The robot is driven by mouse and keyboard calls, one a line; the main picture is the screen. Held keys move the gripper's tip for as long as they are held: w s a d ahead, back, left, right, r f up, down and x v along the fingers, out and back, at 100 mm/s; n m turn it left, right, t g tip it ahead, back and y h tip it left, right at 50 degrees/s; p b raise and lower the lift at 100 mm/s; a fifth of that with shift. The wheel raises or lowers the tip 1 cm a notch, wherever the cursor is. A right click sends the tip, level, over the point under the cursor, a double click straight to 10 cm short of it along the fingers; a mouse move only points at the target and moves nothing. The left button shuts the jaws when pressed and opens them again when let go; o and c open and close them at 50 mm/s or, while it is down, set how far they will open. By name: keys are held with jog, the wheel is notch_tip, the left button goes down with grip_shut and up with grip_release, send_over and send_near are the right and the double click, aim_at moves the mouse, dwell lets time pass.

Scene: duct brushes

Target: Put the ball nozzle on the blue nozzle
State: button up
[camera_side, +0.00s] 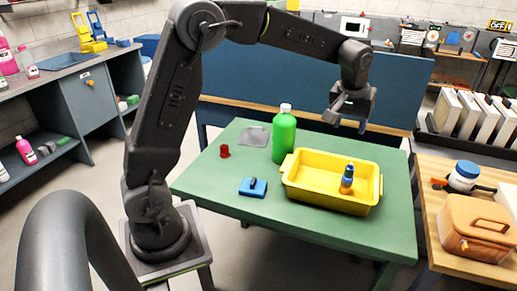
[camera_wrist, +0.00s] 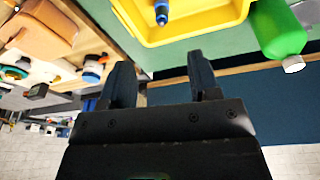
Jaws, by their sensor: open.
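A small upright piece with a blue upper part and an orange-brown lower part, which may be the blue nozzle (camera_side: 348,176), stands inside the yellow tray (camera_side: 300,189). Its blue part also shows at the top edge of the wrist view (camera_wrist: 162,13). I cannot tell which object is the ball nozzle, or whether it is part of this piece. My gripper (camera_side: 348,120) is open and empty, high above the back of the yellow tray and apart from everything. In the wrist view, my two dark fingers (camera_wrist: 160,70) are spread with nothing between them.
A green bottle (camera_side: 284,138) stands left of the tray on the green table (camera_side: 220,184). A wooden bench (camera_side: 432,172) with an orange case (camera_side: 474,228) stands right.

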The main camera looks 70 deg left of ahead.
jog(key=s+d+r+m+t, duration=0.1)
jog(key=s+d+r+m, duration=0.15)
jog(key=s, duration=0.55)
jog(key=s+d+r+m+t, duration=0.1)
jog(key=s+r, duration=0.3)
jog(key=s, duration=0.3)
jog(key=s+d+f+m, duration=0.1)
jog(key=s, duration=0.5)
jog(key=s+d+f+m+t+h, duration=0.1)
jog(key=s+f+m, duration=0.1)
jog(key=s, duration=0.5)
jog(key=shift+s+d+f, duration=0.15)
jog(key=shift+s+f, duration=0.1)
jog(key=shift+f, duration=0.05)
